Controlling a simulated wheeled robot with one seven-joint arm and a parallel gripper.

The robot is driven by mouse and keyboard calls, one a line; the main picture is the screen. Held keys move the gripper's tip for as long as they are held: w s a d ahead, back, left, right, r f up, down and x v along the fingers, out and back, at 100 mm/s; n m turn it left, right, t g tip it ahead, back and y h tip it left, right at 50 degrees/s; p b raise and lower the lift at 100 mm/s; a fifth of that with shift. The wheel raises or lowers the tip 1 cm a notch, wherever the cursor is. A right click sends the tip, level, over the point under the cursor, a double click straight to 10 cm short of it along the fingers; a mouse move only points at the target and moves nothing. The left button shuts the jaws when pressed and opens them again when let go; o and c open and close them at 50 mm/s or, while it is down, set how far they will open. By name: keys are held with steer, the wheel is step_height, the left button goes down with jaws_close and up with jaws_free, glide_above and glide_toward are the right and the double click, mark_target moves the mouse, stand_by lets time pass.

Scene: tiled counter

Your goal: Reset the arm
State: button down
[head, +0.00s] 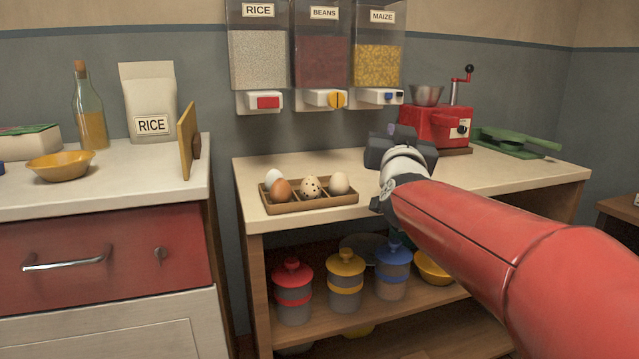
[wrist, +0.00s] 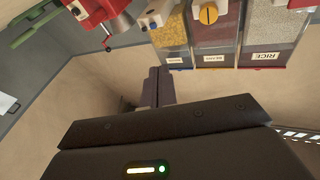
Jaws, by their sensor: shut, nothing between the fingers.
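My arm reaches in from the right of the head view, and my gripper (head: 398,143) is over the right counter, partly hidden behind my own wrist. In the wrist view the two dark fingers of my gripper (wrist: 158,88) lie together, shut and empty. Nothing hangs from them or touches them that I can see.
An egg tray (head: 310,206) sits on the counter left of my gripper. A red grinder (head: 432,127) and a green press (head: 508,142) stand behind and right. Rice (head: 257,62), beans (head: 322,60) and maize (head: 378,65) dispensers hang above. Lidded jars (head: 345,280) stand on the shelf below.

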steer(key=s+f+n+g+y+p, duration=0.1)
steer(key=s+f+g, duration=0.6)
steer(key=s+f, duration=0.6)
steer(key=s+d+f+n+g+y+p, duration=0.1)
steer(key=s+f+g, duration=0.6)
steer(key=s+f, duration=0.7)
steer(key=s+p, duration=0.1)
steer(key=s, duration=0.4)
steer(key=shift+s+d+n+g, duration=0.3)
steer(key=shift+s+n+g, duration=0.05)
steer(key=shift+n+g, duration=0.05)
